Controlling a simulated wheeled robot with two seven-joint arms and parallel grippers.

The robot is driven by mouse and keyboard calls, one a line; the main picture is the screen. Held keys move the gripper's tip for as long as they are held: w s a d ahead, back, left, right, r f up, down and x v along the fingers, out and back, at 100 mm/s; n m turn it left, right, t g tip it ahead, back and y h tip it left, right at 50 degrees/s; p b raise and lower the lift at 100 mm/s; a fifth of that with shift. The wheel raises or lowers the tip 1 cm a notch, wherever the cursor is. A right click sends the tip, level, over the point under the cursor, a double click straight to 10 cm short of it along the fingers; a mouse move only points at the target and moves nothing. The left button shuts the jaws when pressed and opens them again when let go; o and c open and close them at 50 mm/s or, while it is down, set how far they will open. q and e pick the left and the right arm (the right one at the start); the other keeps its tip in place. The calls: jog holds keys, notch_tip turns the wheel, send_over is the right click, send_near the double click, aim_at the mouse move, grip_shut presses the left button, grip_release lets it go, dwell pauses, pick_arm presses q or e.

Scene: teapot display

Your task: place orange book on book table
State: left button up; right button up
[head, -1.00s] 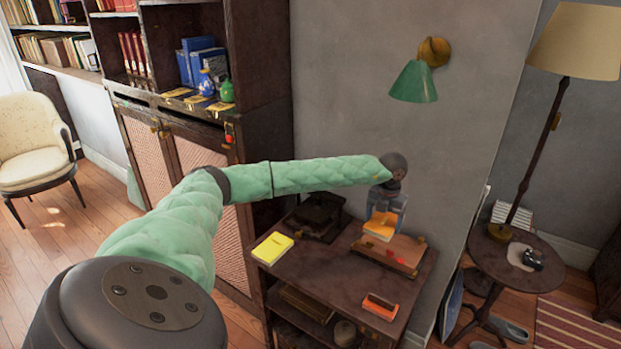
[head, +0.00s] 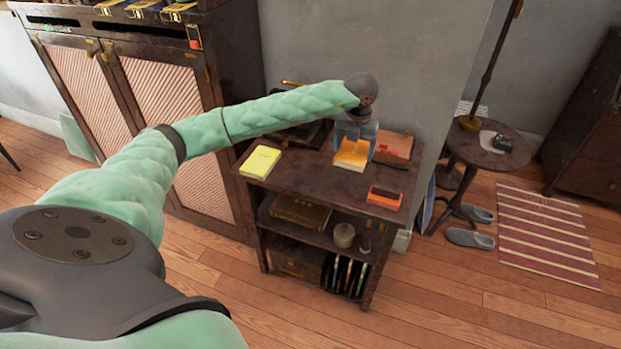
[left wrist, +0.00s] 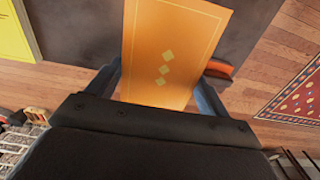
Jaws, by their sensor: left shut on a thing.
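My left gripper (head: 355,141) is shut on the orange book (head: 351,153) above the back middle of the dark wooden book table (head: 310,180). In the left wrist view the orange book (left wrist: 170,50) sits between the two fingers, its cover with small pale diamonds facing the camera. I cannot tell whether the book touches the tabletop. My right gripper is not in view.
A yellow book (head: 261,161) lies at the table's left. A small orange and dark object (head: 384,197) lies at its front right. A round side table (head: 488,150) stands to the right.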

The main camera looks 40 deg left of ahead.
pick_arm(q)
jog(key=shift+s+a+f, duration=0.15)
jog(key=shift+s+a, duration=0.05)
jog(key=s+a+f+p, duration=0.2)
jog(key=a, duration=0.2)
jog(key=p, duration=0.2)
send_over(314, 177)
jog(key=f, duration=0.4)
jog(key=shift+w+d+f, duration=0.1)
jog(key=shift+d+f, duration=0.05)
jog(key=shift+d, duration=0.15)
jog(key=shift+a+f, duration=0.25)
notch_tip(314, 177, down, 4)
jog(key=shift+r+p, duration=0.1)
jog(key=shift+p, duration=0.7)
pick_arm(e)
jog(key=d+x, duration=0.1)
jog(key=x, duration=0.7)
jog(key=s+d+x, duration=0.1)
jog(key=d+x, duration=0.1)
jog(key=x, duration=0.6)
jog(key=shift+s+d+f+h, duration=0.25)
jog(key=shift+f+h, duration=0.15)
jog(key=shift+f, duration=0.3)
pick_arm(q)
jog(key=shift+f, duration=0.2)
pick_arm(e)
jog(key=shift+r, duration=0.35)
